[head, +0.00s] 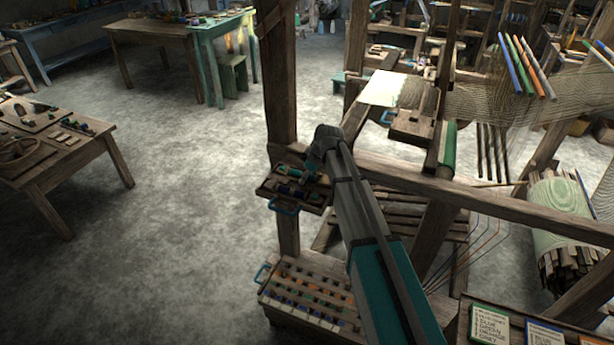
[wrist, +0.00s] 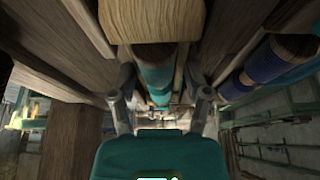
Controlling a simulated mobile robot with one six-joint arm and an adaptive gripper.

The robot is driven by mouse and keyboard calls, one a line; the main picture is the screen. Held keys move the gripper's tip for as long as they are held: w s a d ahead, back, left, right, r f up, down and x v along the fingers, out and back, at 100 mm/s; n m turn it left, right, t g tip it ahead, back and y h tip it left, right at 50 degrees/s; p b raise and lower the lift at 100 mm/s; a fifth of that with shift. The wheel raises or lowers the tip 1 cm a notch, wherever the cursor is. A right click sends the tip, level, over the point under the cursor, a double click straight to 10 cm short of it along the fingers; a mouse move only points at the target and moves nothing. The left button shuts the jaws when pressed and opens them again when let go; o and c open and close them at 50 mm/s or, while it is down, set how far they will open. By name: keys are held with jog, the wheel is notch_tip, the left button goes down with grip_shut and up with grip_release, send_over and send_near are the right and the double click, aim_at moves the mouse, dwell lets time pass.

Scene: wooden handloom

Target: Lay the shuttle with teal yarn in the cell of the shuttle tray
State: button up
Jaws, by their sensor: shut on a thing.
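The shuttle tray (head: 268,189) is a dark wooden tray with a blue handle, beside a loom post in the head view. My gripper (head: 314,168) reaches down at its right part. In the wrist view my gripper (wrist: 161,98) is shut on the shuttle with teal yarn (wrist: 155,75), whose pale wooden end (wrist: 150,20) points toward the top of the picture. Wooden edges run close along both sides of it. Whether the shuttle touches the cell floor is hidden. A shuttle with dark blue yarn (wrist: 272,68) lies to the right in the wrist view.
The loom post (head: 280,100) stands just behind the tray, and a loom beam (head: 450,192) runs to the right. A crate with several coloured spools (head: 308,292) stands below. A wooden table (head: 60,150) is at the left. The floor between is clear.

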jog(key=o, duration=1.3)
dwell(0.4)
